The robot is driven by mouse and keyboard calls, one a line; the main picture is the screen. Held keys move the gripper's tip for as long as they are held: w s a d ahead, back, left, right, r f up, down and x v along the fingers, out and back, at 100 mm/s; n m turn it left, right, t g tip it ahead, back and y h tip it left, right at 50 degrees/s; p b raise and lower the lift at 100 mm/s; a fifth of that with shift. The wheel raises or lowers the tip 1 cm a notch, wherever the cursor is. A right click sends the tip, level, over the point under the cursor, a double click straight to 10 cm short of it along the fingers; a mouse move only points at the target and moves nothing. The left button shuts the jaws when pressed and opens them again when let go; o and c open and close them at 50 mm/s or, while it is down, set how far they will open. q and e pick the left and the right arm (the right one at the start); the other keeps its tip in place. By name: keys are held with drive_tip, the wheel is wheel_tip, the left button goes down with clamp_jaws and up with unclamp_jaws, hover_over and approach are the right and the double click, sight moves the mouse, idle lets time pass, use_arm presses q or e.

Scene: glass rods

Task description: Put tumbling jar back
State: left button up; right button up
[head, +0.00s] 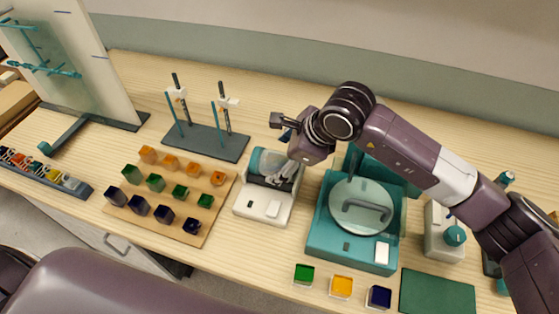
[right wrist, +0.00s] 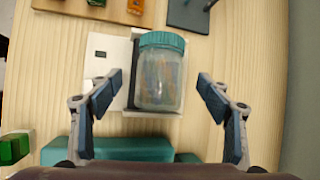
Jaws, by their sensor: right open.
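The tumbling jar (head: 266,161), clear with a teal lid, lies on the white tumbler base (head: 264,205) in the middle of the bench. In the right wrist view the jar (right wrist: 160,80) lies with its teal lid at the top of the picture, and some contents show faintly through its wall. My right gripper (head: 279,170) is over the jar and partly hides it in the head view. In the right wrist view its fingers (right wrist: 159,91) are open, one on each side of the jar with gaps between. My left gripper is not in view.
A teal machine with a round lid (head: 360,207) stands close right of the tumbler base. A wooden board (head: 168,215) with several coloured cubes is at left, and a dark stand (head: 207,142) with upright rods is behind. Coloured samples (head: 341,287) lie at the front.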

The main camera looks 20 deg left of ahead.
sight(278, 159)
drive_tip(key=shift+p+x, duration=0.45)
drive_tip(key=shift+x, duration=1.25)
drive_tip(key=shift+w, duration=0.1)
drive_tip(key=c, duration=1.7)
